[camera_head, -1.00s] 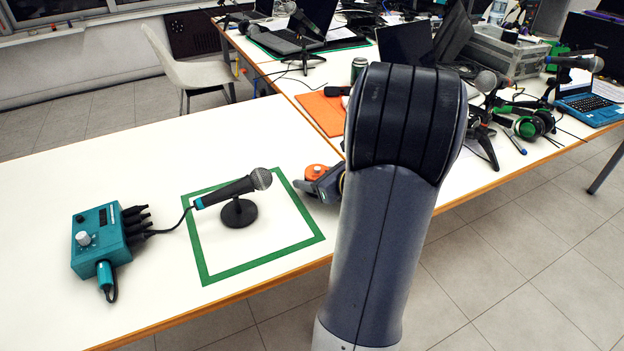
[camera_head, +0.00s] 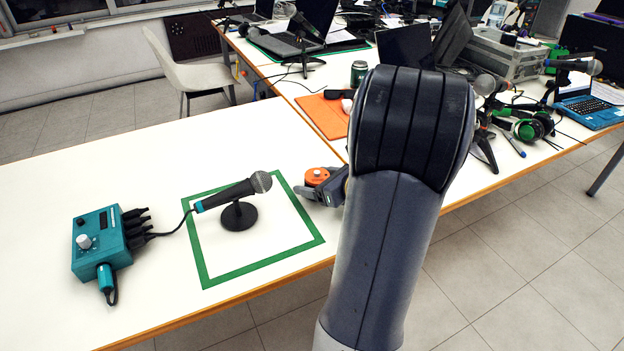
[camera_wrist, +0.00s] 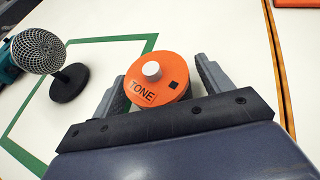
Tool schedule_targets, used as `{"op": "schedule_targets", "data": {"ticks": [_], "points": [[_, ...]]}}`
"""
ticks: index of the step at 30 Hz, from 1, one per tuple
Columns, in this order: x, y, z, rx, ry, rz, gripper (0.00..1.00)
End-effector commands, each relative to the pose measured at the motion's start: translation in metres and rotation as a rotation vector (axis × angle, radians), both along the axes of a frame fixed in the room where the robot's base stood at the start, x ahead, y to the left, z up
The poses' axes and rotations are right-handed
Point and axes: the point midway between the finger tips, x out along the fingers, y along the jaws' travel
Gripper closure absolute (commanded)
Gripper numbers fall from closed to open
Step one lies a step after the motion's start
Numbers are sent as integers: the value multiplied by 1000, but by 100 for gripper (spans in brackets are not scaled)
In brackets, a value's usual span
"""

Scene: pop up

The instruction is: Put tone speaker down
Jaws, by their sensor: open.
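The tone speaker is a round orange disc (camera_wrist: 158,82) with a white knob and the word TONE. In the head view its orange top (camera_head: 317,176) shows just right of the green square outline, near the table's right edge. My gripper (camera_wrist: 160,70) is open, with one finger on each side of the speaker. In the head view my gripper (camera_head: 325,190) is partly hidden behind my arm. The speaker's underside is hidden, so its contact with the table cannot be seen clearly.
A microphone on a round stand (camera_head: 238,214) stands inside the green outline (camera_head: 263,262). A teal box with cables (camera_head: 99,240) is at the left. The white table (camera_head: 160,165) is mostly clear behind them. An orange mat (camera_head: 322,115) lies on the adjoining table.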

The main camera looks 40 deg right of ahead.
Motion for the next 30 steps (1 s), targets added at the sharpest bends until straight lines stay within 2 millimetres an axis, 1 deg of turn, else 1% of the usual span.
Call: {"op": "schedule_targets", "data": {"ticks": [1, 9, 15, 21, 30], "points": [[-9, -3, 6, 0, -1, -6, 26], [-59, -11, 27, -1, -1, -6, 26], [-84, -14, 37, 0, 0, -3, 26], [-95, -15, 40, 1, 0, -2, 26], [-96, -15, 40, 1, 0, 0, 26]]}}
